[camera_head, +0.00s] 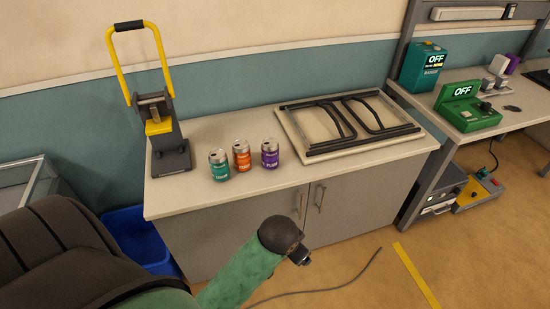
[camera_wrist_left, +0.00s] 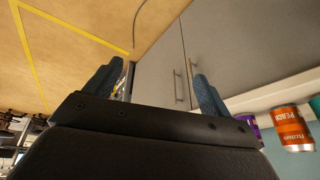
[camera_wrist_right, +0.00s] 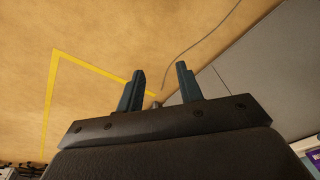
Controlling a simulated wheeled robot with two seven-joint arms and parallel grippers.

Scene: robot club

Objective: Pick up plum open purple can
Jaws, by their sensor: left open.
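The purple can (camera_head: 270,154), labelled PLUM, stands upright on the cabinet top, rightmost in a row of three cans. Its silver lid faces up and shows a dark spot. In the left wrist view a small part of the purple can (camera_wrist_left: 249,121) shows right of the gripper, mostly hidden behind the gripper body. My left gripper (camera_wrist_left: 155,85) is open and empty, apart from the cans, with the cabinet doors beyond its fingers. My right gripper (camera_wrist_right: 160,82) has its fingers apart and empty, with floor beyond them.
An orange can (camera_head: 241,155) and a teal can (camera_head: 219,165) stand left of the plum can. A yellow-handled press (camera_head: 170,150) is at the left and a framed board (camera_head: 345,125) at the right. The cabinet's front strip (camera_head: 240,196) is clear. A cable lies on the floor.

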